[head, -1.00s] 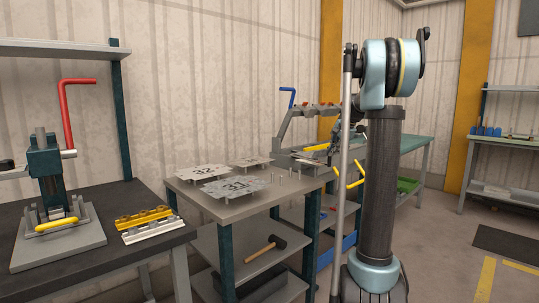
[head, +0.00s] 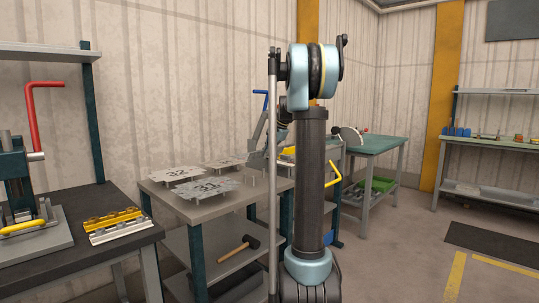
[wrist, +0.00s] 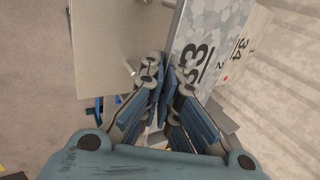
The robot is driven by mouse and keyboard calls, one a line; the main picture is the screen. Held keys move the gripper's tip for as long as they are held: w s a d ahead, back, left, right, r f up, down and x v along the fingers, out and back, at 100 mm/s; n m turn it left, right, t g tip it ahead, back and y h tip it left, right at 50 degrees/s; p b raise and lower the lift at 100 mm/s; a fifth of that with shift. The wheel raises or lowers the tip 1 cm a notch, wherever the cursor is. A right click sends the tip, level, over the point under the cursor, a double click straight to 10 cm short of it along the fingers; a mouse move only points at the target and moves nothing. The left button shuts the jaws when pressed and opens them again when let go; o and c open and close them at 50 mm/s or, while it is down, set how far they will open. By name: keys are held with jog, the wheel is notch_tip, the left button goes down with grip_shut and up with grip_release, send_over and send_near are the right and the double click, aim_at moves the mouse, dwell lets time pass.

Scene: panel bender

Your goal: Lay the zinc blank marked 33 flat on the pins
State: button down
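The zinc blank marked 33 (head: 207,188) lies flat, raised a little above the grey table (head: 262,194), at the front of the blanks in the head view. In the wrist view the blank marked 33 (wrist: 207,28) shows at the upper middle, its number partly behind a finger. I see nothing held. In the head view my arm hides the gripper.
Blanks marked 32 (head: 178,174) and 34 (wrist: 240,50) lie beside it. A press with a red lever (head: 30,115) stands on the dark bench at left. A mallet (head: 240,244) lies on the lower shelf. A green-topped table (head: 375,145) stands behind; floor is free at right.

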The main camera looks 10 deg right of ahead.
jog(key=shift+f, duration=4.1)
jog(key=shift+f, duration=0.3)
jog(key=c, duration=1.7)
grip_release()
jog(key=shift+d+r, duration=0.1)
jog(key=v, duration=1.1)
jog(key=shift+s+d+r, duration=0.15)
jog(key=shift+r, duration=0.2)
